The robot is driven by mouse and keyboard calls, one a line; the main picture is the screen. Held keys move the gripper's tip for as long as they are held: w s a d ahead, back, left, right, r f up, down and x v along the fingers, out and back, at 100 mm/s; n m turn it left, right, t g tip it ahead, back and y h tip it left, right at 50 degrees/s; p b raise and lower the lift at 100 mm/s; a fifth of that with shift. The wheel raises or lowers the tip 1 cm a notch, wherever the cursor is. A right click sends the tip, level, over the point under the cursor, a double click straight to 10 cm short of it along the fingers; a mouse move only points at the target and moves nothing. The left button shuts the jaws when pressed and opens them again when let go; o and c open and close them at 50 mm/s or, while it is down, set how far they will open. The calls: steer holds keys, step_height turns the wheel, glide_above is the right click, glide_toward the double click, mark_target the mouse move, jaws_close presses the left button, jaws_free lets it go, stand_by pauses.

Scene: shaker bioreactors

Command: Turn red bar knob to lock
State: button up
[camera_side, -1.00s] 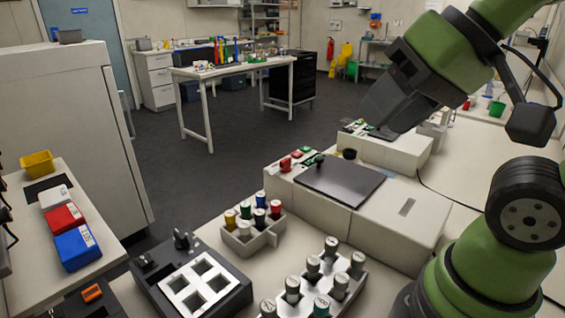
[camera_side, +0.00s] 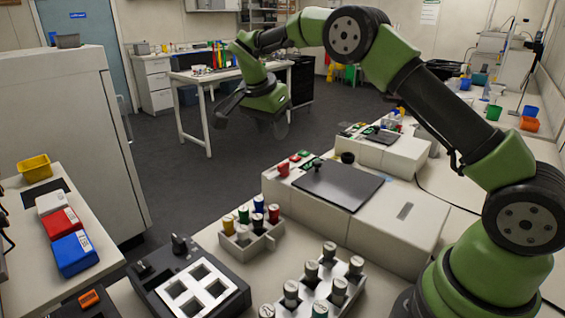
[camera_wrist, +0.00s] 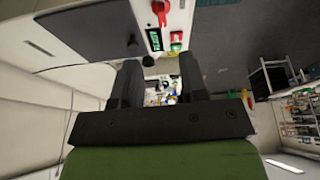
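The red bar knob (camera_side: 284,167) is on the front left panel of the grey shaker (camera_side: 400,222) in the side view. My gripper (camera_side: 230,103) is left of and above the shaker front in the side view, away from the knob. In the wrist view its two fingers (camera_wrist: 159,75) are apart with nothing between them. The knob's exact bar angle is too small to read.
A small red and green switch (camera_wrist: 176,40) sits beside the display. The shaker has a dark lid (camera_side: 340,183) with a black knob. A rack of coloured-cap vials (camera_side: 250,235) and a black block device (camera_side: 190,285) stand in front. Open floor lies left of the shaker.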

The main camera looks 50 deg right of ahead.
mark_target(283, 164)
steer(key=shift+m, duration=0.3)
steer(key=x, duration=1.1)
steer(key=shift+w+d+f, duration=0.15)
steer(key=shift+w, duration=0.05)
steer(key=shift+c, duration=0.4)
jaws_close()
